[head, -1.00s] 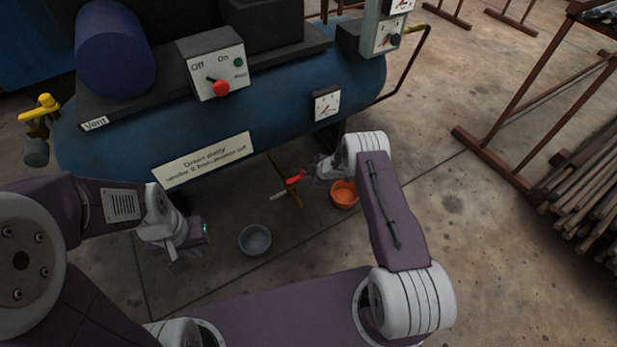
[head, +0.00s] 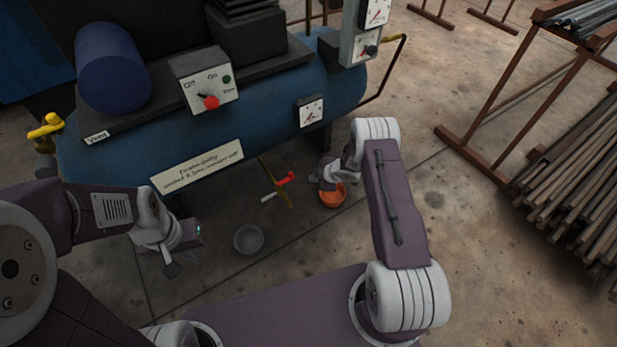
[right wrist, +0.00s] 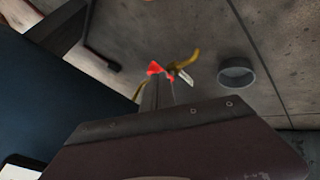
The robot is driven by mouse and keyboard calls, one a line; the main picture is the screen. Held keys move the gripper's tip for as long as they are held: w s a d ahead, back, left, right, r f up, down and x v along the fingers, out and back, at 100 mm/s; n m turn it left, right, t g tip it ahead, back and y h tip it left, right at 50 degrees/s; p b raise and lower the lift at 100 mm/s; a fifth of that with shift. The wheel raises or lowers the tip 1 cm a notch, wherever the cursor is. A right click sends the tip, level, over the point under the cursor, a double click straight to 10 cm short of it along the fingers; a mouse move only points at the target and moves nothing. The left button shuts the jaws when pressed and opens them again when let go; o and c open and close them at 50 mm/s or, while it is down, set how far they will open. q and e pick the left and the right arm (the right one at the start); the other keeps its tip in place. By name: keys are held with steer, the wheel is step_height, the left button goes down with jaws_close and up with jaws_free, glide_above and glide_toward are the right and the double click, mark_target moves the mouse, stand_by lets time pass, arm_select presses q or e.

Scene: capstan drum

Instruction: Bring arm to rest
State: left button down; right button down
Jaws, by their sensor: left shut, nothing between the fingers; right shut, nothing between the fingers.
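My left gripper (head: 171,269) is shut and empty in the head view. It hangs above the floor at the left, apart from the grey bowl (head: 248,239). My right gripper (head: 316,179) is small and partly hidden by its own wrist, beside and above the orange bowl (head: 334,197). In the right wrist view its fingers (right wrist: 157,92) are together with nothing between them. Beyond their tips is the red valve handle (right wrist: 155,68) on a yellow pipe; this handle also shows in the head view (head: 286,179), left of my right gripper and apart from it.
The blue compressor tank (head: 230,125) with its control box (head: 208,85) fills the upper left. A brown rack (head: 480,140) and stacked bars (head: 575,180) stand at the right. Floor between the right arm and the rack is clear.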

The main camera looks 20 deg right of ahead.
steer(key=shift+s+d, duration=0.1)
steer(key=w+a+r+t, duration=0.2)
steer(key=w+r, duration=0.1)
steer(key=r, duration=1)
steer(key=w+a+r+t, duration=0.1)
steer(key=w+a+r, duration=0.15)
steer(key=r, duration=1.05)
steer(key=s+d+r+m+h+p, duration=0.1)
steer(key=s+d+r+m+h, duration=0.15)
steer(key=s+r+m, duration=0.35)
steer(key=s+f+m+g+p, duration=0.1)
steer(key=s+f+m+g, duration=0.15)
steer(key=s, duration=0.65)
steer(key=s+f+m+g, duration=0.1)
steer(key=s+m+g, duration=0.25)
steer(key=s, duration=0.65)
steer(key=s+f+m+g+p, duration=0.1)
steer(key=s+f+m+g, duration=0.15)
steer(key=s, duration=0.65)
step_height(320, 180, up, 37)
steer(key=p, duration=3.6)
steer(key=shift+w+a+m+h, duration=0.15)
steer(key=shift+w+m+h, duration=0.1)
steer(key=shift+m+h, duration=0.15)
